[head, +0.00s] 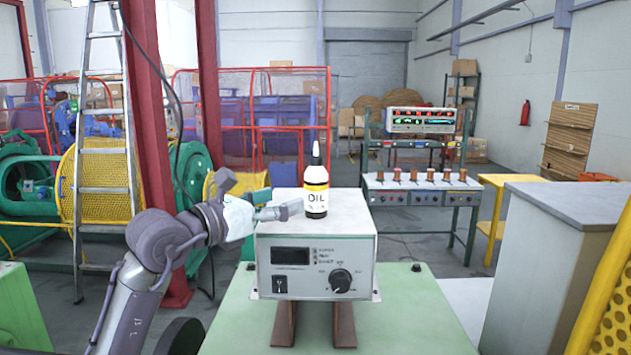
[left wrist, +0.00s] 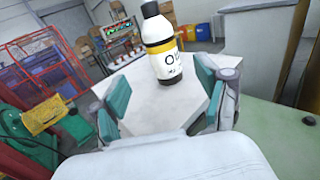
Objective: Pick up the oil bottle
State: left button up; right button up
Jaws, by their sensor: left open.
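The oil bottle (head: 316,185) is white with a yellow band, a dark upper part and a white tip. It stands upright on top of a grey control box (head: 316,258). My left gripper (head: 290,210) is at the bottle's left side, just above the box top. In the left wrist view the bottle (left wrist: 162,45) stands ahead of the open fingers of my left gripper (left wrist: 160,103), roughly centred between them. The fingers do not hold it. The bottle's top is cut off there. My right gripper is not in view.
The box sits on a green table (head: 420,310). A grey cabinet (head: 570,260) stands at the right and a red post (head: 160,150) at the left. A ladder (head: 105,160) leans behind my left arm. A bench with several spools (head: 425,190) stands further back.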

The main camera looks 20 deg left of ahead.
aim_at(308, 189)
pick_arm(q)
jog(key=p+x, duration=0.1)
jog(key=x, duration=0.3)
jog(key=shift+d, duration=0.1)
jog(key=shift+w, duration=0.25)
jog(key=w+d+p, duration=0.1)
jog(key=w+p, duration=0.1)
jog(key=p, duration=0.1)
jog(key=shift+w+d+r, duration=0.3)
jog(key=shift+d+r, duration=0.05)
jog(key=shift+d, duration=0.05)
jog(key=shift+w+d+f+p, duration=0.15)
jog(key=shift+w+d+p, duration=0.1)
jog(key=shift+w, duration=0.2)
jog(key=shift+w+d+f+p, duration=0.15)
jog(key=shift+w+d, duration=0.1)
jog(key=shift+w, duration=0.25)
jog(key=shift+s+a, duration=0.1)
jog(key=c, duration=1.4)
jog(key=shift+o, duration=0.2)
